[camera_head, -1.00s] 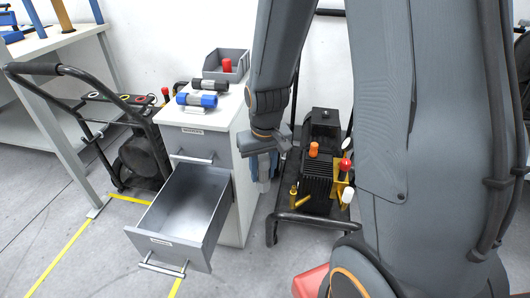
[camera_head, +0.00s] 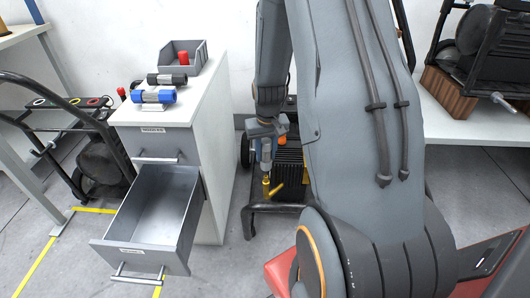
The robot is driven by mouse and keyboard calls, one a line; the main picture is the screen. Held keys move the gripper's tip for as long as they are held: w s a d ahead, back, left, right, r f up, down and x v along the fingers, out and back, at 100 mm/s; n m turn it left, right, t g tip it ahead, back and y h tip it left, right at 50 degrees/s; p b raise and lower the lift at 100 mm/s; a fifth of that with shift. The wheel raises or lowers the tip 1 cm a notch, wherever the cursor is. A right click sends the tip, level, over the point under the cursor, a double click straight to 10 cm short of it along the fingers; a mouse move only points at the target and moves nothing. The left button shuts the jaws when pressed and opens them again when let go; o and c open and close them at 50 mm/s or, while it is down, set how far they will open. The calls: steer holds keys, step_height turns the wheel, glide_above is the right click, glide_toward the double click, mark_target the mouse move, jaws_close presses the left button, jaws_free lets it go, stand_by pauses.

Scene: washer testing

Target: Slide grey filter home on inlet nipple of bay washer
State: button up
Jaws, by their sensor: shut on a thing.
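My gripper (camera_head: 266,150) points down, shut on the grey filter, which is small and mostly hidden between the jaws. The bay washer (camera_head: 288,165) stands on the floor behind and below my gripper, a dark finned machine on a cart, largely covered by my arm. A yellow brass-coloured fitting (camera_head: 267,187), probably the inlet nipple, shows just below the gripper. I cannot tell whether the filter touches it. An orange cap (camera_head: 282,140) on the washer shows just right of the gripper.
A white cabinet (camera_head: 212,130) with an open, empty drawer (camera_head: 150,205) stands left of the gripper. A blue-ended filter (camera_head: 153,97), a black-ended filter (camera_head: 167,79) and a grey bin (camera_head: 188,60) with a red piece are on top. Another cart (camera_head: 95,150) stands far left.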

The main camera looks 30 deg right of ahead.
mark_target(266, 168)
steer(key=shift+f+b, duration=1.2)
steer(key=shift+f, duration=0.2)
steer(key=shift+r, duration=0.1)
steer(key=shift+p, duration=0.95)
steer(key=shift+p, duration=1.15)
steer(key=shift+p, duration=0.45)
steer(key=shift+f+p, duration=0.5)
steer(key=shift+p, duration=0.1)
steer(key=shift+f, duration=0.25)
steer(key=shift+f+b, duration=1.2)
steer(key=shift+f, duration=0.4)
